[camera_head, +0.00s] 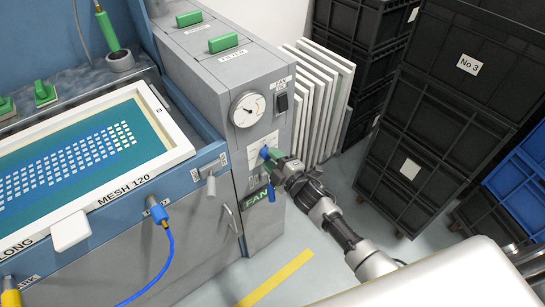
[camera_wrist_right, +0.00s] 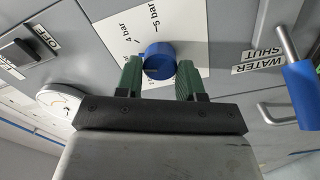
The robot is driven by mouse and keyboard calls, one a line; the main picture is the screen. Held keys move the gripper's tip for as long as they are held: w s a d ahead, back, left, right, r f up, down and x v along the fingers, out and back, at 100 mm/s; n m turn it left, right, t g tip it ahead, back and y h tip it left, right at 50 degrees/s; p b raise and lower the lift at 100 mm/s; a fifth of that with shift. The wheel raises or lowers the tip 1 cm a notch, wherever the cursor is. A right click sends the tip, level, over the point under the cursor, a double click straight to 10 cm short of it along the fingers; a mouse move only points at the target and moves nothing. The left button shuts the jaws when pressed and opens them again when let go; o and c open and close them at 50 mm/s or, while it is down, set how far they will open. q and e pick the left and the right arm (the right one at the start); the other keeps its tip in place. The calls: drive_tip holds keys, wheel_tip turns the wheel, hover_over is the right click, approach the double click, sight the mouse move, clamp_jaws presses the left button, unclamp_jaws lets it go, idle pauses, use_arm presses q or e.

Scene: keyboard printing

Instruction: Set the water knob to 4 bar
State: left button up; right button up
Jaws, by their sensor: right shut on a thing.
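The blue water knob (camera_wrist_right: 159,60) sits on a white scale plate (camera_wrist_right: 192,22) on the grey panel. It also shows in the head view (camera_head: 264,153), partly covered by my gripper. The plate's "4 bar" and "5 bar" marks show beside the knob in the right wrist view. I cannot see a pointer on the knob, so its setting is unclear. My right gripper (camera_head: 273,157) is shut on the knob, with a green fingertip on each side of it in the wrist view (camera_wrist_right: 160,78). My left gripper is out of view.
A round pressure gauge (camera_head: 247,109) is above the knob; its reading is too small to tell. A blue-handled lever (camera_wrist_right: 300,92) is beside the "WATER SHUT" label. A black switch (camera_head: 282,103) is near the gauge. White frames (camera_head: 318,88) and black crates (camera_head: 418,150) stand to the right.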

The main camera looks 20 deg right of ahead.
drive_tip(key=m+p, duration=0.1)
drive_tip(key=m, duration=0.4)
drive_tip(key=shift+m, duration=0.4)
drive_tip(key=shift+p, duration=0.3)
drive_tip(key=o, duration=0.9)
drive_tip(key=shift+o, duration=0.2)
drive_tip(key=shift+s+d, duration=0.1)
drive_tip(key=shift+s, duration=0.05)
drive_tip(key=v, duration=1)
drive_tip(key=shift+s, duration=0.25)
drive_tip(key=shift+d, duration=0.1)
